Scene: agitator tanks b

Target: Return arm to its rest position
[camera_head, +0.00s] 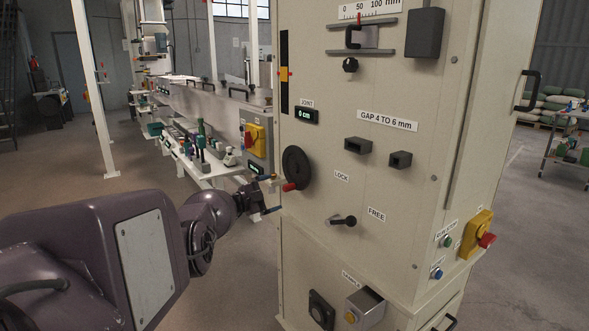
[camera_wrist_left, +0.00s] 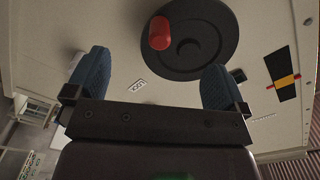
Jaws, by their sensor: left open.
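My left arm reaches in from the left in the head view, with its gripper (camera_head: 274,195) close to the front of the beige cabinet (camera_head: 330,260). The gripper is open. A black handwheel (camera_head: 297,167) with a red handle (camera_head: 289,187) is on the cabinet, right beside the fingertips. In the left wrist view the two blue-padded fingers (camera_wrist_left: 152,78) stand wide apart with nothing between them. The handwheel (camera_wrist_left: 205,48) and its red handle (camera_wrist_left: 159,33) show beyond the fingers; contact cannot be told. My right gripper is not in view.
The cabinet carries a LOCK/FREE lever (camera_head: 343,221), a small joint display (camera_head: 306,115), two dark blocks (camera_head: 358,145) and a red-yellow switch (camera_head: 475,235). A bench with bottles (camera_head: 205,160) stands behind my left arm. Open floor (camera_head: 60,165) lies at the left.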

